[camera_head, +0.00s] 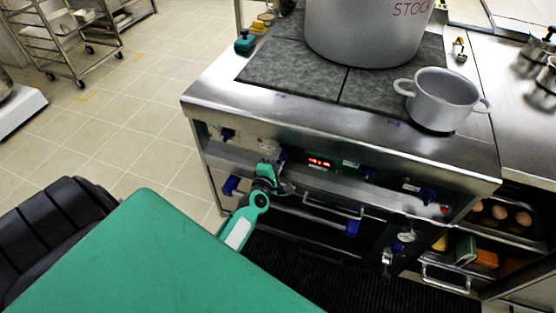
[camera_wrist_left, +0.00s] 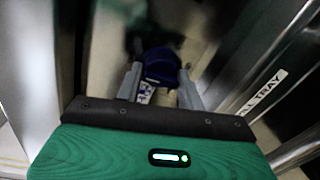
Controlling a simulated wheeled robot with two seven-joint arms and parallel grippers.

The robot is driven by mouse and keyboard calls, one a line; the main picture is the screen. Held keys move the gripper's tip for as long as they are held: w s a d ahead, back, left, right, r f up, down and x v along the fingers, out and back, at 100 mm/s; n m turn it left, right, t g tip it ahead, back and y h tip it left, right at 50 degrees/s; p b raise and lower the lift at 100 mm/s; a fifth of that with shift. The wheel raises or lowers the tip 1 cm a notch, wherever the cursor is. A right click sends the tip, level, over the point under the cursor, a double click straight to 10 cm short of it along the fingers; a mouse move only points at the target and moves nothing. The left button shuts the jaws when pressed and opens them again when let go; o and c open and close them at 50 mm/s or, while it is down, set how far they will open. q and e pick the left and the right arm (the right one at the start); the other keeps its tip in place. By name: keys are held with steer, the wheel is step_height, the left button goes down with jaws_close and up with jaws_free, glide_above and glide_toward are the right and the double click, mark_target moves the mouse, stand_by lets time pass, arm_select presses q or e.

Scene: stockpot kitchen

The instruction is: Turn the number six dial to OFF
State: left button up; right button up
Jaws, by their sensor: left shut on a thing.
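In the left wrist view, the two grey fingers (camera_wrist_left: 160,88) are closed on the sides of the blue dial (camera_wrist_left: 162,66). The dial numbers and OFF marks are too small to read. My right gripper is not in view.
A large stockpot (camera_head: 365,30) stands on the grey cooktop (camera_head: 290,72), with a smaller two-handled pot (camera_head: 442,97) at its right front. Oven handles (camera_head: 320,207) stick out below the panel. Eggs (camera_head: 500,212) lie on a shelf at right.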

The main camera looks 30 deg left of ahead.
arm_select(q)
steer(key=o, duration=0.9)
steer(key=shift+o, duration=0.2)
steer(key=shift+s, duration=0.1)
steer(key=v, duration=1.3)
steer(key=shift+s+b, duration=0.25)
steer(key=shift+b, duration=0.15)
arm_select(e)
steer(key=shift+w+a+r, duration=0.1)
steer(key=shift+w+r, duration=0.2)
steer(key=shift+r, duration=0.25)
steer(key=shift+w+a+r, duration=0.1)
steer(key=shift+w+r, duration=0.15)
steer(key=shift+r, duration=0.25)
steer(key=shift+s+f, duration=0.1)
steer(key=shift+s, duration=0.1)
